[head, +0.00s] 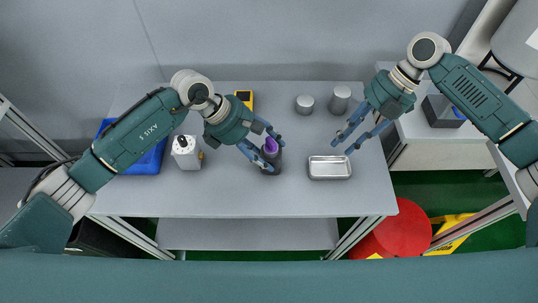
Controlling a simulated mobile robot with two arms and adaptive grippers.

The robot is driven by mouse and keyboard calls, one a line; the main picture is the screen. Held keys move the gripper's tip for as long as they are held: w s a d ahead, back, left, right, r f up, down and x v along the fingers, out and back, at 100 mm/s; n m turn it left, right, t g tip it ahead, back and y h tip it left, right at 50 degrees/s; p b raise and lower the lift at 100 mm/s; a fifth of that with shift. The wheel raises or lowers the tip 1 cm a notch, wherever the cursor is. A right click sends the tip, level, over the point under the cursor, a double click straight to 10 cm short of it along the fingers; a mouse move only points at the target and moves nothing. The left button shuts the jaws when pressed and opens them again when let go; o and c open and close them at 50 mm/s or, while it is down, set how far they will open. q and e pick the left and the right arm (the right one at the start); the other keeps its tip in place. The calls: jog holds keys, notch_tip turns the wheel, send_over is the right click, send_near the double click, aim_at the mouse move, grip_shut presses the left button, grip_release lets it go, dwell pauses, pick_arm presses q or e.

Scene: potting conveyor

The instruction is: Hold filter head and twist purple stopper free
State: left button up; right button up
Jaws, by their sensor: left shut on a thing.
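The filter head (270,166) is a dark, short cylinder standing on the grey table. The purple stopper (271,145) sits at its top. My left gripper (267,159) reaches in from the left, and its blue fingers are shut around the dark filter head, just below and beside the stopper. The fingers hide part of both. My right gripper (342,147) is open and empty to the right, its fingers spread above the table near the metal tray.
A shallow metal tray (329,177) lies right of the filter head. Two grey cylinders (305,104) (340,99) stand behind. A white box-like device (187,152), a blue bin (148,160) and a yellow device (244,98) are at left and back. The front middle of the table is clear.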

jog(key=a+r+n+t+h, duration=0.1)
jog(key=a+r+n+t, duration=0.1)
jog(key=a+r+n, duration=0.75)
jog(key=n+t+h, duration=0.2)
jog(key=n+h, duration=0.1)
jog(key=n, duration=0.4)
send_near(272, 141)
jog(key=shift+x, duration=3.75)
jog(key=shift+a, duration=0.1)
grip_shut()
